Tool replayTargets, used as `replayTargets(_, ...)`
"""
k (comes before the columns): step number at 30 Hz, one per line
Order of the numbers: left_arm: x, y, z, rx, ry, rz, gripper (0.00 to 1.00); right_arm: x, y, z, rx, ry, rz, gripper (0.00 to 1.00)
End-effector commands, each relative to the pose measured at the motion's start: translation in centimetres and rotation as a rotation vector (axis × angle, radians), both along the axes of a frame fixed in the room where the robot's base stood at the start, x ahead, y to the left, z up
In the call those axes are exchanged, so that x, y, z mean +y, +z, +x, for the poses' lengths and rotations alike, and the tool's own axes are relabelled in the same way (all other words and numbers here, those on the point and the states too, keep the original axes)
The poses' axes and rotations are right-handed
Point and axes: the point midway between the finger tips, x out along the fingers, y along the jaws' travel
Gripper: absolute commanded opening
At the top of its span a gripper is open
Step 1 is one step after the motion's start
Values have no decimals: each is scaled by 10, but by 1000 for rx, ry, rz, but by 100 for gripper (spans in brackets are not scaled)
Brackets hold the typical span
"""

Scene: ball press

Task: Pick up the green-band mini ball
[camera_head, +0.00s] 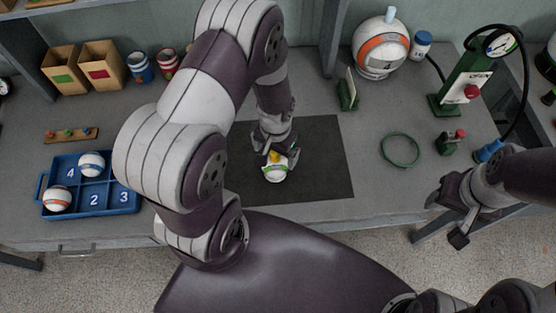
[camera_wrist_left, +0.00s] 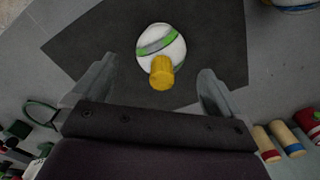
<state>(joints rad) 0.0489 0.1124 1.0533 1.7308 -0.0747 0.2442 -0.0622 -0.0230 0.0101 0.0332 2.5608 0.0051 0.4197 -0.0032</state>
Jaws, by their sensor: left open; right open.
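The green-band mini ball (camera_head: 275,172) is white with a green stripe and a yellow peg on top. It rests on the dark mat (camera_head: 325,160) in the middle of the bench. My left gripper (camera_head: 274,152) is open, right above the ball. In the left wrist view the ball (camera_wrist_left: 161,48) and its yellow peg (camera_wrist_left: 162,73) lie ahead of and between the two open fingers (camera_wrist_left: 150,85), with gaps on both sides. My right gripper (camera_head: 450,215) is open and empty at the bench's front right edge, far from the ball.
A blue tray (camera_head: 128,200) with numbered compartments holds two banded balls at the left. A green ring (camera_head: 400,150), a large orange-band ball (camera_head: 380,50) and a green press stand (camera_head: 468,80) are at the right. My left arm hides part of the bench.

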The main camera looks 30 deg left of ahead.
Motion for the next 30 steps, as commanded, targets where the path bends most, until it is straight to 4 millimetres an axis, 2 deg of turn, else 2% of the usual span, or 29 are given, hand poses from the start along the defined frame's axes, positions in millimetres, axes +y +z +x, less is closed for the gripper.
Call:
replayTargets(5,1,-21,-1,3,0,0,100,0,5,0,0,0,0,52)
replayTargets(9,1,-49,-1,3,0,0,100,0,9,0,-1,0,0,52)
replayTargets(12,2,-61,0,0,0,0,100,0,9,0,0,0,0,52)
replayTargets(19,2,-64,1,-1,1,0,100,0,8,0,0,0,0,52)
replayTargets(20,2,-64,1,-1,1,0,94,0,8,0,0,0,0,52)
replayTargets(21,2,-64,1,-1,1,0,80,0,8,0,0,0,0,52)
replayTargets(24,2,-64,1,-1,1,0,52,0,8,0,0,0,0,52)
replayTargets(30,2,-64,1,-2,1,0,52,0,8,0,0,0,0,52)
